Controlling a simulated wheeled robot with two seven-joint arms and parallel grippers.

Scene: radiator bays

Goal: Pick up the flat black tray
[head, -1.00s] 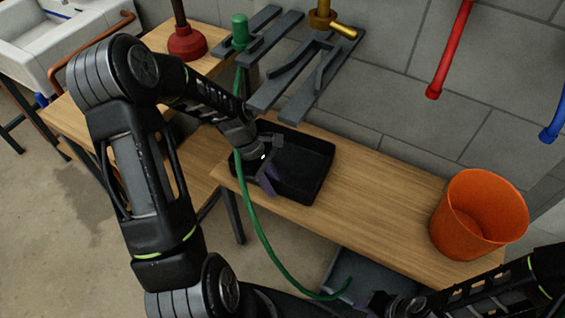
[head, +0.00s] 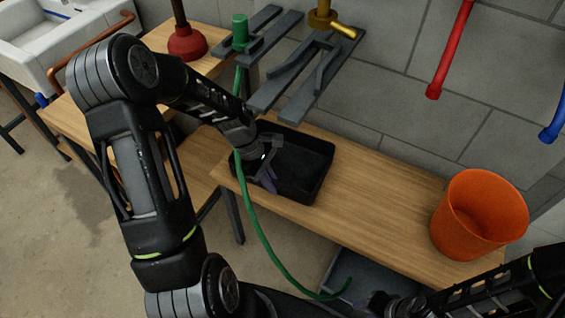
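The flat black tray (head: 308,178) lies on the wooden bench, a shallow open box with raised walls. My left gripper (head: 270,163) points down at the tray's left part, its fingers overlapping the near-left wall and floor in the head view. Its wrist hides the tray's left side. I cannot tell whether the fingers are shut on the wall or apart from it. My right gripper (head: 380,304) is low at the bottom edge, dark and partly hidden, in front of the bench; its opening is unclear.
A green hose (head: 262,236) hangs just left of the tray. Grey brackets (head: 300,95) jut out above the tray's back. An orange bucket (head: 478,216) stands at the bench's right. A dark grey container (head: 352,275) is below the bench front. The bench between tray and bucket is clear.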

